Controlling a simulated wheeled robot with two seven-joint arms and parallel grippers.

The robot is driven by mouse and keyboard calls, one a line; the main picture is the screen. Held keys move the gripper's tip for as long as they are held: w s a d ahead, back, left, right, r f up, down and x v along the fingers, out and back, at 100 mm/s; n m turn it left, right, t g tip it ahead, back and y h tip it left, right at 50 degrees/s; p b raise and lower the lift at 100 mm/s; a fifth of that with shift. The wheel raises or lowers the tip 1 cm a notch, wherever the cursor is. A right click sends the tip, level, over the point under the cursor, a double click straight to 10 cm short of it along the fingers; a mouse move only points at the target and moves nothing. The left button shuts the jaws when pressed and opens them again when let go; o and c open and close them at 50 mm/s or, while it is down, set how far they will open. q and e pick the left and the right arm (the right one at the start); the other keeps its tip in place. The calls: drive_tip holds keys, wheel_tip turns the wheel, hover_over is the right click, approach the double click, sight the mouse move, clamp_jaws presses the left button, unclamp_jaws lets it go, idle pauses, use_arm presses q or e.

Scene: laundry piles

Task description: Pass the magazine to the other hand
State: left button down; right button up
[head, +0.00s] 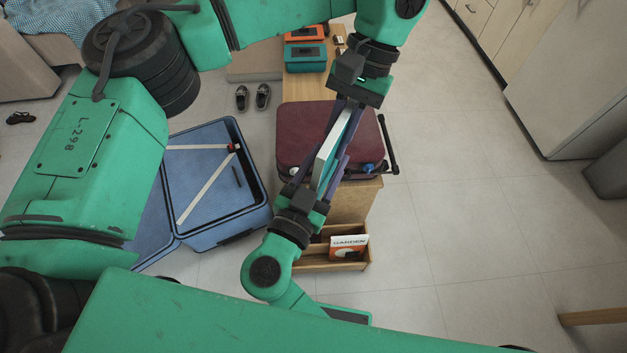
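The magazine (327,151) is a thin slab with a white edge and a teal face, held tilted in the air above the maroon suitcase. My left gripper (346,112), reaching over from the top, has its fingers closed around the magazine's upper end. My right gripper (318,172), coming up from below, has its long dark fingers on both sides of the magazine's lower end. The two grippers face each other and their fingers overlap in the view. Whether the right fingers press on the magazine or stand slightly apart cannot be told.
The maroon suitcase (300,130) lies on a wooden bench (350,203). A wooden rack (345,265) holds a "GARDEN" magazine (349,247). An open blue suitcase (215,215) lies on the floor at left. Shoes (262,96) and teal (306,66) and orange (305,34) boxes are behind.

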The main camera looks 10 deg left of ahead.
drive_tip(key=shift+w, duration=0.2)
drive_tip(key=c, duration=0.8)
clamp_jaws()
use_arm(q)
drive_tip(key=shift+s+d+r, duration=0.1)
drive_tip(key=shift+s+d, duration=0.05)
use_arm(e)
drive_tip(key=shift+a, duration=0.15)
use_arm(q)
drive_tip(key=c, duration=0.8)
unclamp_jaws()
drive_tip(key=shift+o, duration=0.2)
